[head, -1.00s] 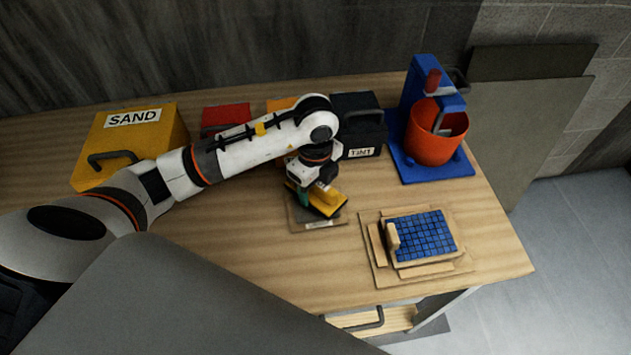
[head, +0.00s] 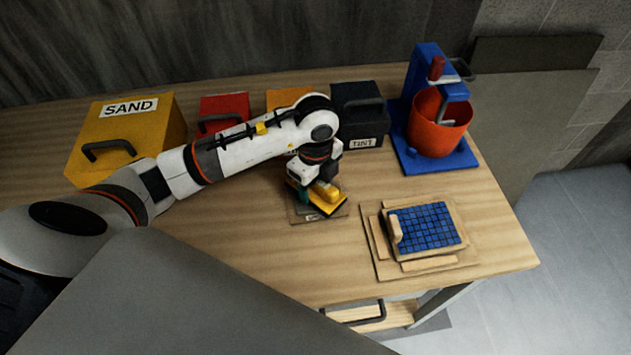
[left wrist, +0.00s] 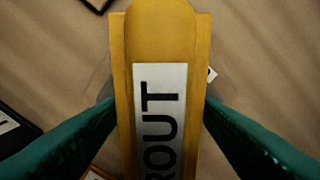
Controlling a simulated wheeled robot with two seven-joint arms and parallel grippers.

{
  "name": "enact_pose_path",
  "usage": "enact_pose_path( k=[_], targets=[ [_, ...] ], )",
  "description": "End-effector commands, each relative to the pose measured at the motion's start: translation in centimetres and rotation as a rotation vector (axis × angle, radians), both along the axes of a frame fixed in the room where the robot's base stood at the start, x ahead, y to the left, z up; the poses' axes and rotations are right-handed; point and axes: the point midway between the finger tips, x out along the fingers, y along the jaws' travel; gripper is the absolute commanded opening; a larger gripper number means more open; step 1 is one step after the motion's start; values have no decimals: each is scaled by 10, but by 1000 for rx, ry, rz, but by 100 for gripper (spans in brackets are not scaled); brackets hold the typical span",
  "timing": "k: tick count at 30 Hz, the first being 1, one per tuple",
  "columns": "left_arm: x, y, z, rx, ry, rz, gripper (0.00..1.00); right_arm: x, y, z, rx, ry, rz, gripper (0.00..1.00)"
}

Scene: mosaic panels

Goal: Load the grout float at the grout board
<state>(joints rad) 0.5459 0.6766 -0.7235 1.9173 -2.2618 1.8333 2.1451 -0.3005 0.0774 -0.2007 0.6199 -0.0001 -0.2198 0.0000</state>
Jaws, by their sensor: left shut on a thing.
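The yellow grout float (head: 329,192) is held in my left gripper (head: 312,188), tilted over the grout board (head: 302,216). The board is a flat, thin, grey-brown piece on the table, partly hidden by the float. I cannot tell whether the float touches it. In the left wrist view, the teal fingertips (left wrist: 160,112) press on both sides of the yellow float handle (left wrist: 160,28). Its white label reads "ROUT", cut off at the bottom edge. The float's underside is hidden. My right gripper is out of view.
A blue mosaic panel (head: 427,228) lies on a wooden backing at right. A blue mixer (head: 420,70) with an orange bucket (head: 438,122) stands behind it. Yellow SAND (head: 150,135), red (head: 222,108), orange (head: 287,96) and dark TINT (head: 361,128) boxes line the back. Front-left table is clear.

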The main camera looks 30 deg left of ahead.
Motion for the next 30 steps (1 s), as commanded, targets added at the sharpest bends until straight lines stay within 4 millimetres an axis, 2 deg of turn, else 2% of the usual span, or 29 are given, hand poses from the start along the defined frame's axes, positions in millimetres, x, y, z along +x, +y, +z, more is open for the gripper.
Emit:
enact_pose_path(
  k=[30],
  targets=[
    [0,0,-10,0,0,0,40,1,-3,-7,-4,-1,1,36]
  ],
)
